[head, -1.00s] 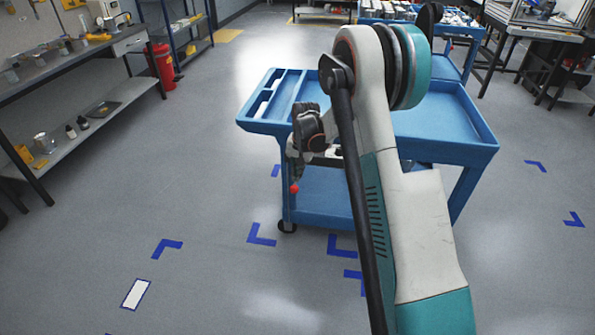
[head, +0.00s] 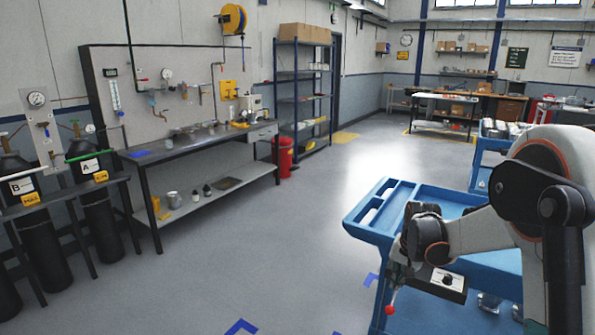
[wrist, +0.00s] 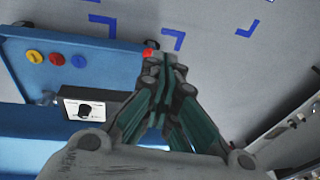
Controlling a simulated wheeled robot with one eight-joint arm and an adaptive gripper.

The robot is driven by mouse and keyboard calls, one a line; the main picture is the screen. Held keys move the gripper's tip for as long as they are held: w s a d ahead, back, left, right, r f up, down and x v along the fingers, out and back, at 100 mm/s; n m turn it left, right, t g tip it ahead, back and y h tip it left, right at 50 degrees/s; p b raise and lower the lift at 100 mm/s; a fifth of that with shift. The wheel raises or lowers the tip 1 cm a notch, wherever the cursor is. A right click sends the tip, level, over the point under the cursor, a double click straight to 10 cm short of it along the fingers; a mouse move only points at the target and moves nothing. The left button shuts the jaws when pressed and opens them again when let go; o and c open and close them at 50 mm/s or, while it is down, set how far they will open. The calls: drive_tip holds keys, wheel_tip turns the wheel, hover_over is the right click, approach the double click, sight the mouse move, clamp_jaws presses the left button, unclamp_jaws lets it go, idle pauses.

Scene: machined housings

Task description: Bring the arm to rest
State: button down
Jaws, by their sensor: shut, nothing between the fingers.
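My gripper (wrist: 163,75) shows in the wrist view with its green-grey fingers together and nothing between them. In the head view my arm reaches in from the right, and the gripper (head: 394,274) hangs pointing down by the left end of the blue cart (head: 365,225). In the wrist view the cart (wrist: 110,55) lies to the left of and below the fingers. A small red ball (head: 390,310) shows just under the gripper in the head view; I cannot tell what it is fixed to.
A small box with a black knob (head: 447,280) is at the cart, close to my wrist. Yellow, red and blue discs (wrist: 57,59) show on the cart. A workbench (head: 200,145) and gas cylinders (head: 98,205) stand at the left. The floor between bench and cart is clear.

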drive_tip(key=s+a+r+n+t, duration=0.1)
drive_tip(key=s+a+r+n, duration=0.15)
drive_tip(key=s+r, duration=0.5)
drive_tip(key=s+a+r+n+t, duration=0.1)
drive_tip(key=s+a+r, duration=0.3)
drive_tip(key=s+r, duration=0.35)
drive_tip(key=s+a+n+t, duration=0.1)
drive_tip(key=s+a, duration=0.1)
drive_tip(key=s, duration=0.6)
drive_tip(key=s+a+n+t, duration=0.1)
drive_tip(key=s+n, duration=0.1)
drive_tip(key=s, duration=0.7)
drive_tip(key=shift+s+a+t, duration=0.3)
drive_tip(key=shift+a, duration=0.05)
drive_tip(key=shift+d+f, duration=0.1)
